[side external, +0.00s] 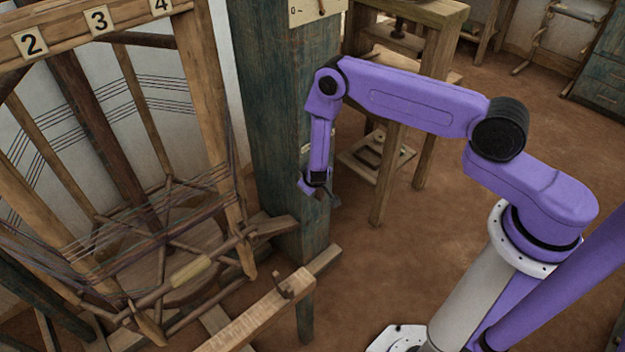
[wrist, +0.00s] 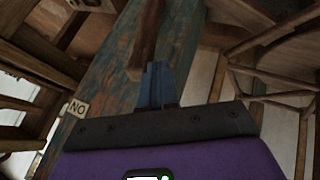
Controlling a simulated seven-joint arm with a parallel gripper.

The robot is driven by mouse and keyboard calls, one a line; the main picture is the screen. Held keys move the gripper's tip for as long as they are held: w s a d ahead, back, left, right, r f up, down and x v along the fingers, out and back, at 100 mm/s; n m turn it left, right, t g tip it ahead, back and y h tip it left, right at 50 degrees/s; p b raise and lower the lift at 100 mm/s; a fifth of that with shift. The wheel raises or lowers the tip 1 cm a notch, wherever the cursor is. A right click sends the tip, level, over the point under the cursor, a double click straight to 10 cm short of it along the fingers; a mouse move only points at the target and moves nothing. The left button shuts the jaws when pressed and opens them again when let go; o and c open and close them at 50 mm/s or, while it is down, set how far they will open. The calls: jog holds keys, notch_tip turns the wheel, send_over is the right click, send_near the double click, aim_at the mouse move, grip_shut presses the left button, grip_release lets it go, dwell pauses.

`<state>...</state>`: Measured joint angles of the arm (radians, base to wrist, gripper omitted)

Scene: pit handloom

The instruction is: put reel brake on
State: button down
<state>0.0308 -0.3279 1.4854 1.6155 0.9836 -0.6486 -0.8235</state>
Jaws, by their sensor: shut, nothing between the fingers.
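My gripper (side external: 322,188) is in front of the blue-green wooden post in the side external view. In the wrist view my gripper (wrist: 157,72) has its two fingers together, with nothing between them. A brown wooden bar (wrist: 146,35), perhaps the brake lever, lies along the post just beyond the fingertips. I cannot tell whether they touch it. A small pale tag (wrist: 77,108) on the post reads "NO" in this view, which may be "ON" upside down. In the side external view, my arm hides part of the post, and I cannot make out the bar there.
The post (side external: 268,110) stands beside a wooden reel frame (side external: 205,90) with strung threads and numbered tags. A wooden beam with a small hook (side external: 283,290) is at the front. A wooden table (side external: 425,100) stands behind my arm. The floor to the right is mostly clear.

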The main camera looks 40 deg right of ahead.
jog(key=shift+d, duration=0.1)
jog(key=d+r+m+y, duration=0.1)
jog(key=d+y, duration=0.1)
jog(key=d, duration=1.1)
jog(key=shift+r, duration=0.3)
jog(key=shift+d, duration=0.1)
jog(key=shift+s, duration=0.1)
jog(key=a+v, duration=0.1)
jog(key=v, duration=1.1)
jog(key=shift+a+r+y, duration=0.15)
jog(key=shift+y, duration=0.15)
